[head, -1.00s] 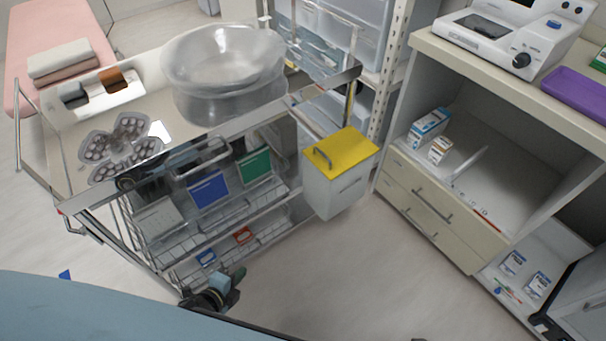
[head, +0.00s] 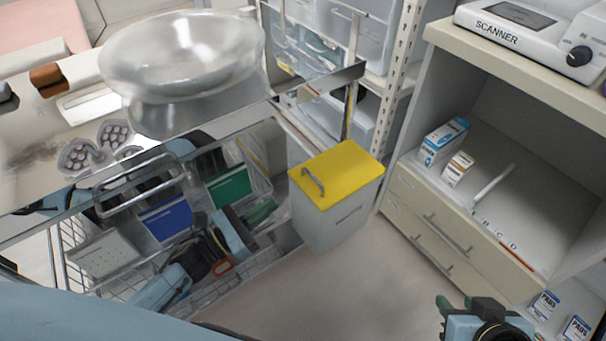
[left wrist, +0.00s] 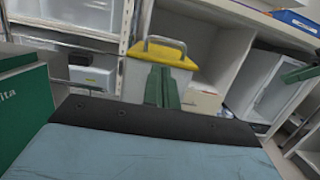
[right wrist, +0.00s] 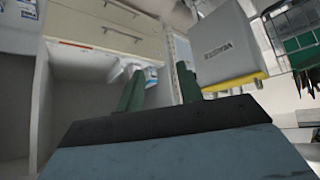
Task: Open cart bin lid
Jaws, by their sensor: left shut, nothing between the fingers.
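The cart bin (head: 335,215) is a grey box with a closed yellow lid (head: 345,168) and a metal handle (head: 313,181) on its left side. The lid and handle show ahead in the left wrist view (left wrist: 165,53); the bin appears inverted in the right wrist view (right wrist: 225,45). My left gripper (head: 262,211) is shut and empty, left of the bin beside the cart's basket. Its green fingers (left wrist: 162,86) are together, apart from the handle. My right gripper (head: 456,303) is low, right of the bin; its fingers (right wrist: 160,86) are spread with nothing between them.
The cart (head: 200,145) carries a large clear bowl (head: 183,55); its wire basket holds blue (head: 165,220) and green (head: 228,186) boxes around my left arm. A drawer cabinet (head: 440,230) stands right of the bin. Floor (head: 350,285) is clear in front of the bin.

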